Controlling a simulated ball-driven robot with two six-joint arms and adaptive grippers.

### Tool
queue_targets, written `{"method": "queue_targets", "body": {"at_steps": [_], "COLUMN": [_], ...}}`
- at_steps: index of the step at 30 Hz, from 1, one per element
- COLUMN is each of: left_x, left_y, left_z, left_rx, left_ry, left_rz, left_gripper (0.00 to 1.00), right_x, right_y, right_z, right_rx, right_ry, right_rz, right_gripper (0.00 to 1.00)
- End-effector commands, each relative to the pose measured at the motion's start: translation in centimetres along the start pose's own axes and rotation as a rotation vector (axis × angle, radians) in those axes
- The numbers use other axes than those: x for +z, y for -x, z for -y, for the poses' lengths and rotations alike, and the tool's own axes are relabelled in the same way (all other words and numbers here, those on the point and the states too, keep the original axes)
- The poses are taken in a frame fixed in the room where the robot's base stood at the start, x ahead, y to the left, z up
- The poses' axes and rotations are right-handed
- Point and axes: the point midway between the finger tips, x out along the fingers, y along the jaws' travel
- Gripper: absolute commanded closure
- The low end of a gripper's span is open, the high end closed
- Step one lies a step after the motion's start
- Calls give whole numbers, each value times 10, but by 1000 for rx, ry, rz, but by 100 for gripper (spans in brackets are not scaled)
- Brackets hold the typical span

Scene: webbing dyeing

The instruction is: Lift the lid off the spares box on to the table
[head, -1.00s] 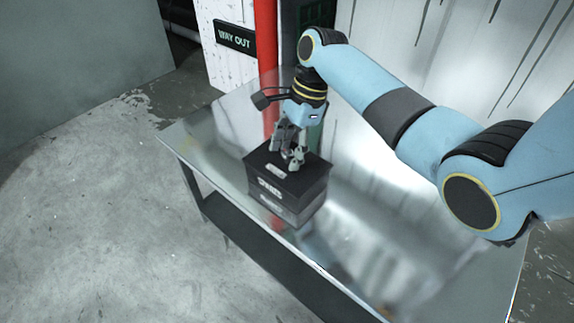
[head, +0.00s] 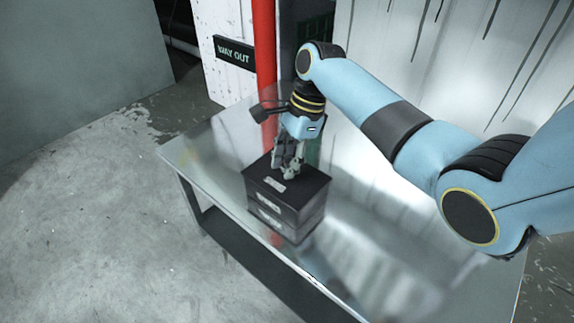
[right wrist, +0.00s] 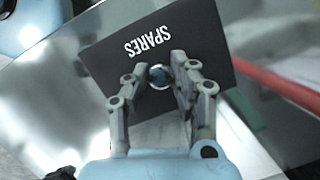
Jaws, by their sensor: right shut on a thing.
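The spares box (head: 312,207) is a dark box on the metal table, with a pale label on its front. Its dark flat lid (head: 258,171) lies level on top, and I see no gap between them. In the right wrist view the lid (right wrist: 190,30) shows the word SPARES and a small round shiny knob (right wrist: 160,76). My right gripper (head: 287,170) points down over the lid, its fingers shut on the knob; in the right wrist view the fingertips (right wrist: 158,72) are on both sides of it. My left gripper is not in view.
The shiny metal table (head: 385,255) is bare to the right of the box and at its left end. A red pipe (head: 264,60) stands behind the table, beside a WAY OUT sign (head: 234,52). A pale streaked wall rises behind.

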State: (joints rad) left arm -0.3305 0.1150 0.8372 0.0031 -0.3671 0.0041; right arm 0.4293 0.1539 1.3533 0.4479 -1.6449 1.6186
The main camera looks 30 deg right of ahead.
Motion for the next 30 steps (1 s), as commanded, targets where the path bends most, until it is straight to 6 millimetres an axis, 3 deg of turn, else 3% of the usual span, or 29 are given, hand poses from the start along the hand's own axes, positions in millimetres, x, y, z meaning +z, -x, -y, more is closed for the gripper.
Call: {"method": "queue_targets", "body": {"at_steps": [6,18,30], "left_x": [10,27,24], "left_y": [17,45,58], "left_z": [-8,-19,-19], "left_rx": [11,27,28], "left_ry": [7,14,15], "left_rz": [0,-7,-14], "left_gripper": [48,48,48], "right_x": [13,-34,-55], "right_y": [41,97,124], "right_z": [2,-48,-71], "right_rx": [-7,-3,-3], "right_ry": [2,1,-4], "right_rz": [1,-4,0], "right_gripper": [100,100,100]}}
